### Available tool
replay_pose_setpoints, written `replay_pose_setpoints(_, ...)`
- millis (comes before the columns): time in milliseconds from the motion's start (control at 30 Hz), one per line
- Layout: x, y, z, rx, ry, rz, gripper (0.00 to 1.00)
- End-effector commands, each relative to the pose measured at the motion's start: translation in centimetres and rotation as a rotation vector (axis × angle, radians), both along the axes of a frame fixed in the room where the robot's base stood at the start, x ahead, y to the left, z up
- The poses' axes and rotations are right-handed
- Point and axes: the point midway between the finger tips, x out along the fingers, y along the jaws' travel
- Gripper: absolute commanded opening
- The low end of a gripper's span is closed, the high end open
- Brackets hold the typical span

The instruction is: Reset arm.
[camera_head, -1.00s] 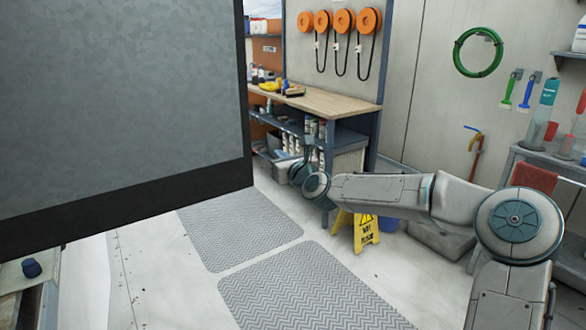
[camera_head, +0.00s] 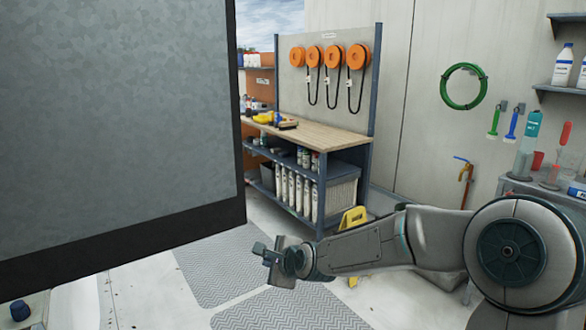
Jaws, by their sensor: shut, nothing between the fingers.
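My arm (camera_head: 370,246) reaches in from the lower right of the head view, bent at a large round joint. My gripper (camera_head: 262,250) is at its left end, in front of the workbench and above the floor mats. It looks small and dark, and its fingers are shut with nothing held. It is apart from the workbench and from the grey panel.
A large grey panel (camera_head: 115,110) fills the left. A workbench (camera_head: 320,137) stands behind my gripper, with a yellow floor sign (camera_head: 352,217) near its right leg. Grey mats (camera_head: 215,272) lie on the pale floor. A wall shelf (camera_head: 565,92) is at upper right.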

Motion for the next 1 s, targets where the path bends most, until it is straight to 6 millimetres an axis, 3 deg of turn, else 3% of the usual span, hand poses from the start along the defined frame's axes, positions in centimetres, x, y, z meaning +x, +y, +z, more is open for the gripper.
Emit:
replay_pose_setpoints(100, -3.3, -2.3, -0.2, -0.327, -0.015, 0.152, 0.0)
replay_pose_setpoints(267, -7.9, -6.8, 0.5, -0.693, -0.005, 0.361, 0.0)
replay_pose_setpoints(500, -15.7, -13.8, 4.8, -1.072, 0.041, 0.68, 0.0)
replay_pose_setpoints(800, -26.1, -19.5, 9.6, -1.231, 0.054, 1.077, 0.0)
replay_pose_setpoints(1000, -29.3, -20.6, 10.2, -1.228, 0.03, 1.209, 0.0)
